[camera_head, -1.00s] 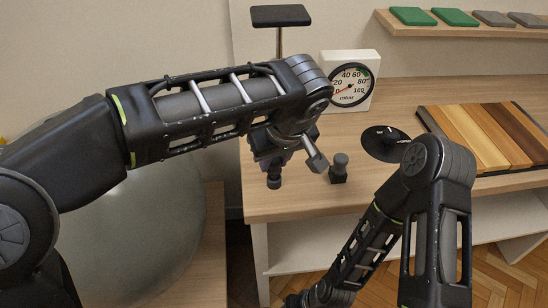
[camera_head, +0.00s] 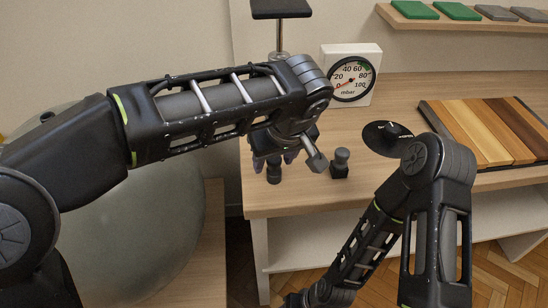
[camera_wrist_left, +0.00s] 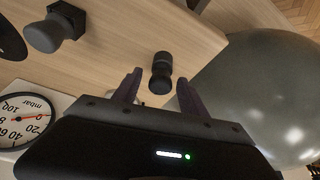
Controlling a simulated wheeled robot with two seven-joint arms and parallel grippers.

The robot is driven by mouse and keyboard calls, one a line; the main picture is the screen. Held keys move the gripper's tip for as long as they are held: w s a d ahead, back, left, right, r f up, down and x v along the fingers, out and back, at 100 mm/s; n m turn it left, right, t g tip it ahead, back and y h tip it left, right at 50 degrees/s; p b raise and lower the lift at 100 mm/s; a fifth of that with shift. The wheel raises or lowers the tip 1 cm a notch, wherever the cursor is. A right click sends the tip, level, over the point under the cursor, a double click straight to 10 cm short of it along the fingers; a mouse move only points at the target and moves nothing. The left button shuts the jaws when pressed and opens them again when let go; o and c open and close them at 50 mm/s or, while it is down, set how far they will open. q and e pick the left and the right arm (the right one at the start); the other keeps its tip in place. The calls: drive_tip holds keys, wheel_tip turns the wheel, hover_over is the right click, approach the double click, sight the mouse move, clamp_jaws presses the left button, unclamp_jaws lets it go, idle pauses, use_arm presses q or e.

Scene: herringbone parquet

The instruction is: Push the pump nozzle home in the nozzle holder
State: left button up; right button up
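A small dark waisted cylinder (camera_head: 273,170) stands near the table's front left edge; it also shows in the left wrist view (camera_wrist_left: 161,73). To its right is a black square block (camera_head: 339,172) with a grey knob (camera_head: 341,155) on top; this pair also shows in the left wrist view (camera_wrist_left: 56,27). I cannot tell for certain which piece is the pump nozzle. My left gripper (camera_wrist_left: 158,92) is open and empty. Its fingers are apart, close to the dark cylinder and not closed on it. My left forearm hides part of the gripper in the head view. My right gripper is out of view.
A mbar gauge (camera_head: 351,76), a black disc (camera_head: 387,138) and a striped wooden board (camera_head: 487,130) are on the table (camera_head: 300,203). A black T-handle (camera_head: 281,9) rises behind. A large grey ball (camera_head: 140,235) is at the left.

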use_arm(q)
drive_tip(key=p+v, duration=0.2)
drive_tip(key=v, duration=0.5)
drive_tip(key=shift+r, duration=0.35)
drive_tip(key=shift+s, duration=0.2)
idle(0.6)
